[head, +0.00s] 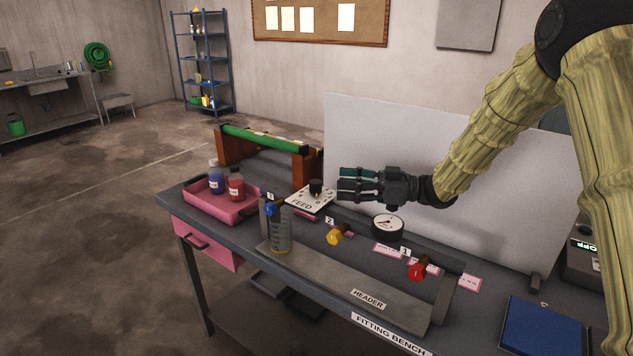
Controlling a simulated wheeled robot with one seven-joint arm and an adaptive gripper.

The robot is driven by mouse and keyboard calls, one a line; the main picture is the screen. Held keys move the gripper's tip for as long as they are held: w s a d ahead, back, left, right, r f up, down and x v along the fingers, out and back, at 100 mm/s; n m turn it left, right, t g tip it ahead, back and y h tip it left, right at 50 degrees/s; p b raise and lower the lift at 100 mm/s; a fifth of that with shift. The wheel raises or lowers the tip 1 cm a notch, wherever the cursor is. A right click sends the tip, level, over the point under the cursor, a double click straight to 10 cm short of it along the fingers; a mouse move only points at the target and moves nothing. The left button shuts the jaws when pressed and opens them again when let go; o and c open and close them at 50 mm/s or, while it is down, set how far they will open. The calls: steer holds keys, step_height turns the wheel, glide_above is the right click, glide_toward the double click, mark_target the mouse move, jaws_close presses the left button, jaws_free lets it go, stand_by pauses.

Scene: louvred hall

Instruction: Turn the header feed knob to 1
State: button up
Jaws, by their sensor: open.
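The feed knob (316,187) is black and stands on a white tilted plate (305,203) marked FEED at the back of the bench. Small dial marks ring the knob, but they are too small to read, so I cannot tell its setting. My gripper (342,184) is open and empty, just right of the knob in the picture, with its fingers pointing left towards it. It looks apart from the knob. The grey header (345,287) lies along the bench front, with a blue valve marked 3, a yellow one (334,238) near label 2 and a red one (417,269) near label 1.
A pink tray (219,210) with blue and red bottles stands left of the plate. A round gauge (387,226) stands below my gripper. A white board (450,180) rises behind the bench. A blue book-like item (541,325) lies at the right. A green-topped rack (264,139) stands behind.

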mark_target(316, 181)
steer(key=a, duration=0.2)
steer(key=w+a+p, duration=0.1)
steer(key=a, duration=0.5)
steer(key=shift+w+p, duration=0.15)
steer(key=shift+p, duration=0.25)
steer(key=c, duration=1.1)
